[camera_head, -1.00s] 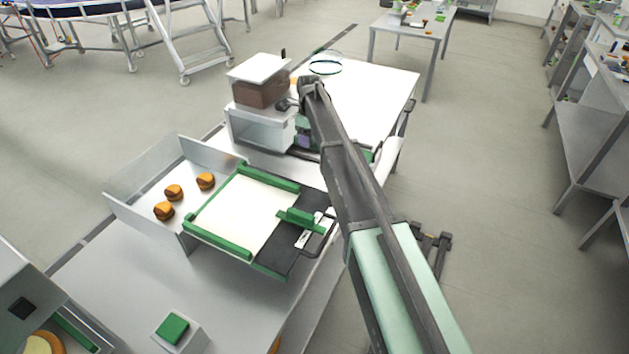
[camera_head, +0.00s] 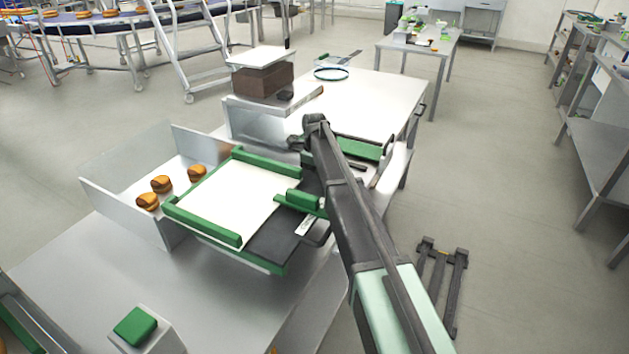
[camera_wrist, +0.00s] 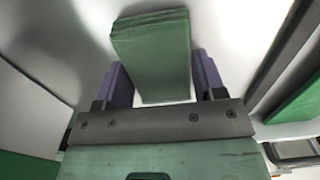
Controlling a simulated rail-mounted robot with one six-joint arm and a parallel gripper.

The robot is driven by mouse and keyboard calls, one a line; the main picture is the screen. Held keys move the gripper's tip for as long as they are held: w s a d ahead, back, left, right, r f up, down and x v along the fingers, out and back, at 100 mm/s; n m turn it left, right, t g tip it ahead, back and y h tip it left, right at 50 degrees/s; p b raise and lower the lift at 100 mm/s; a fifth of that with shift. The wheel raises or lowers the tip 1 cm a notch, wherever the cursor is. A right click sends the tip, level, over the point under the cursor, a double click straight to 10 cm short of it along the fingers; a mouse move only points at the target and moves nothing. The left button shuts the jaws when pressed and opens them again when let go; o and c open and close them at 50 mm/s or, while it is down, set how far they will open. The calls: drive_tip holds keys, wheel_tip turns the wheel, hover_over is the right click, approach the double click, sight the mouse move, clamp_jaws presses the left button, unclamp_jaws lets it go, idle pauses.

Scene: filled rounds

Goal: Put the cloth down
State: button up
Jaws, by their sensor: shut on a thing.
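The cloth (camera_wrist: 152,55) is a green folded pad with layered edges, seen in the wrist view. It lies between the two purple fingers of my gripper (camera_wrist: 162,78), which is shut on it. A pale grey surface shows behind the cloth; I cannot tell whether the cloth touches it. In the head view my dark wrist is above the worktable (camera_head: 370,95), near the green-railed board, and my own arm hides the fingers and the cloth.
A white board with green rails (camera_head: 240,197) lies left of my arm. Several buns (camera_head: 162,184) sit in a metal-walled tray (camera_head: 120,206). A brown container (camera_head: 263,82) stands behind. A green button box (camera_head: 136,326) is in front. The worktable's far part is mostly clear.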

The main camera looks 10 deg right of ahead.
drive_tip(key=shift+f, duration=0.1)
drive_tip(key=o, duration=0.8)
drive_tip(key=shift+o, duration=0.2)
wheel_tip(320, 180, up, 12)
drive_tip(key=p, duration=1.2)
drive_tip(key=shift+r, duration=0.25)
